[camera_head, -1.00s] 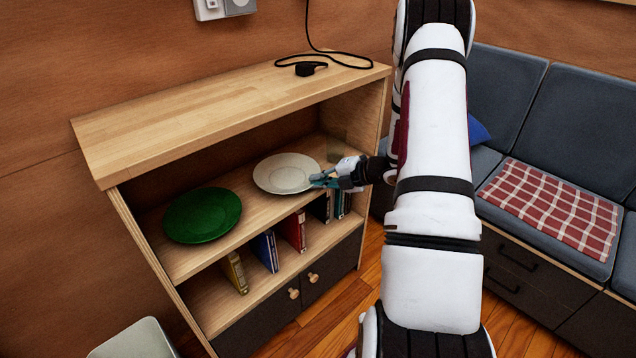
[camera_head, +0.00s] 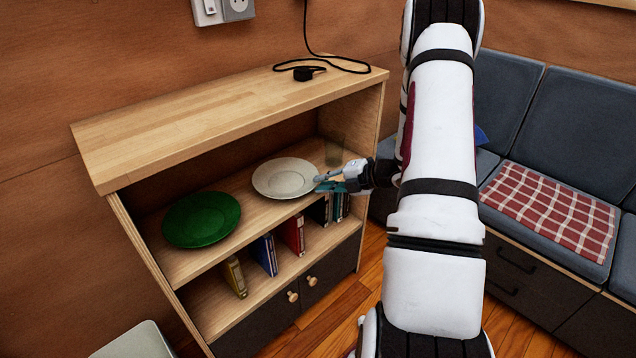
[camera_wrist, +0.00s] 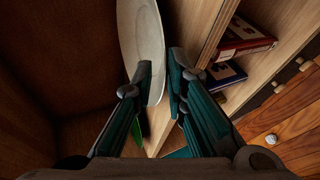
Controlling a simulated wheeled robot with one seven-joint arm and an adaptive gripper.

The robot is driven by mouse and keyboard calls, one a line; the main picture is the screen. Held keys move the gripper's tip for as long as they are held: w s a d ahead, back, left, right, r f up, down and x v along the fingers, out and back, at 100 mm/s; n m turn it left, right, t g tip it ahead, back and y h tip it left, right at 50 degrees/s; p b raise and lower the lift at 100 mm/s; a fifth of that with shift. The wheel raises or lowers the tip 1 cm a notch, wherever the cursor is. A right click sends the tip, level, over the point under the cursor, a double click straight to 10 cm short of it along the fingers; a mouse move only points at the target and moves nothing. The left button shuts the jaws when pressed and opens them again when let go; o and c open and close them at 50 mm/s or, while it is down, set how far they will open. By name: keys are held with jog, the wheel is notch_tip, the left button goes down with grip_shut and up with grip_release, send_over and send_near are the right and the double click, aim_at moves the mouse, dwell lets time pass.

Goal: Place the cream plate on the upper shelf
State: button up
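The cream plate (camera_head: 284,178) lies flat on the shelf board (camera_head: 246,203) above the books, to the right of a green plate (camera_head: 201,219). My gripper (camera_head: 318,184) is at the cream plate's right front rim, with its fingers apart. The left finger covers part of the plate.
The cabinet top (camera_head: 220,115) is above, with a black plug and cable (camera_head: 305,73). Several books (camera_head: 265,254) stand on the lower shelf. A sofa (camera_head: 530,125) is at the right.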

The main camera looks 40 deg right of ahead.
jog(key=p+v, duration=0.2)
jog(key=v, duration=0.7)
jog(key=w+a+r+n+g+y, duration=0.2)
jog(key=a+r+n+g+y, duration=0.1)
jog(key=a+r+n, duration=0.85)
jog(key=s+a+r+n+g+y, duration=0.1)
jog(key=s+a+r+n+g, duration=0.25)
jog(key=a+n, duration=0.45)
jog(key=s+a+r+n+g, duration=0.2)
jog(key=s+a+r+n, duration=0.3)
jog(key=a, duration=0.4)
jog(key=s+a+r+n+g+h, duration=0.2)
jog(key=s+a+n+g+h, duration=0.3)
jog(key=s+n, duration=0.7)
jog(key=s+d+n+t+h, duration=0.1)
jog(key=s+n+t+h, duration=0.2)
jog(key=s+n, duration=0.5)
jog(key=n, duration=0.5)
jog(key=shift+d+h, duration=0.15)
jog(key=shift+h, duration=0.25)
